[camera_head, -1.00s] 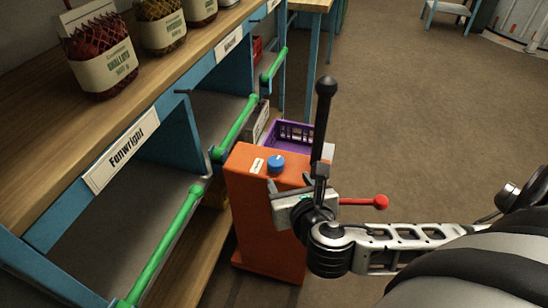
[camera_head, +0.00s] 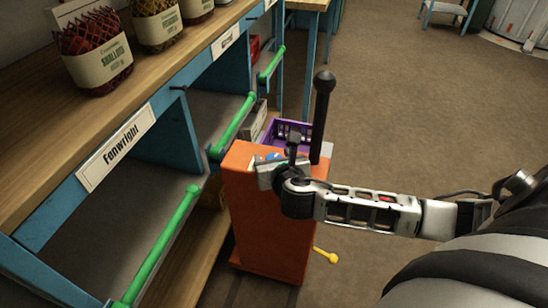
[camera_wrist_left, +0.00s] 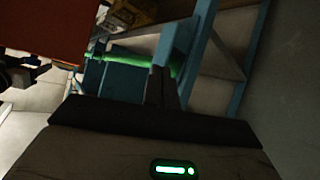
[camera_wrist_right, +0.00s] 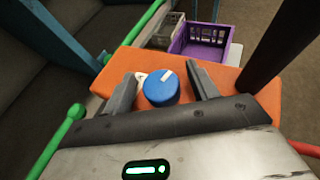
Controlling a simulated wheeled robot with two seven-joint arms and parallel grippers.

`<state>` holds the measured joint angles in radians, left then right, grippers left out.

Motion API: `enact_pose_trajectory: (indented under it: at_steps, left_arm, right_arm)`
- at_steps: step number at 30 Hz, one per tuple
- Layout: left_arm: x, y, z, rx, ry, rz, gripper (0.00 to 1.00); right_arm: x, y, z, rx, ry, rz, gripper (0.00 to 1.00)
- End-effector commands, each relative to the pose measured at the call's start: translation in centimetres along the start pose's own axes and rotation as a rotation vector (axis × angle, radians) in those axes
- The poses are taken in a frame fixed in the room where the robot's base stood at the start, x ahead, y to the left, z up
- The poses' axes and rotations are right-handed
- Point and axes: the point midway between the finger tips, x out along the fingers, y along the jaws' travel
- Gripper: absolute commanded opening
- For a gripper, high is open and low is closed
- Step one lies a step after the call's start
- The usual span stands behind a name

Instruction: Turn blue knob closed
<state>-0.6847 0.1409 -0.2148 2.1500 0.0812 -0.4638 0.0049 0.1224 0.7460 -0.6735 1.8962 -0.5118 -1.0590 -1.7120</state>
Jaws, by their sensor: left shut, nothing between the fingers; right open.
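The blue knob (camera_wrist_right: 160,88), with a white mark on its top, sits on top of the orange cabinet (camera_head: 265,225). In the head view the knob (camera_head: 273,156) is mostly hidden by my right gripper (camera_head: 270,166). In the right wrist view my right gripper (camera_wrist_right: 161,70) is open, with one finger on each side of the knob. Small gaps show between knob and fingers; I cannot tell any contact. A white label beside the knob is partly covered by the left finger. My left gripper (camera_wrist_left: 165,88) is shut and empty in the left wrist view, away from the knob.
A tall black lever (camera_head: 320,115) stands at the cabinet's right side, close to my right gripper. A yellow-ended handle (camera_head: 326,256) sticks out lower down. A purple crate (camera_head: 287,132) is behind. Shelves with green rails (camera_head: 165,245) stand left; floor on the right is open.

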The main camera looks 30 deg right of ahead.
Motion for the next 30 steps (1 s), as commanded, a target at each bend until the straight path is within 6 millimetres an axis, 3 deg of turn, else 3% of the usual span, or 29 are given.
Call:
enact_pose_trajectory:
  at_steps: [2,6,20,30]
  left_arm:
    - [0.0,0.0,0.0,-0.001,0.000,0.000,0.00]
    - [0.0,0.0,0.0,-0.002,0.001,-0.001,0.00]
    - [-0.6,0.0,-0.7,0.011,-0.009,-0.009,0.00]
    - [-1.8,-0.2,-1.5,0.053,-0.050,-0.029,0.00]
  right_arm:
    - [0.0,0.0,0.0,0.000,0.000,0.000,0.53]
    - [0.0,0.0,0.0,0.000,0.000,0.000,0.14]
    - [-0.2,0.1,0.2,0.033,0.002,-0.072,0.14]
    - [-0.3,0.2,0.4,0.137,0.004,-0.321,0.14]
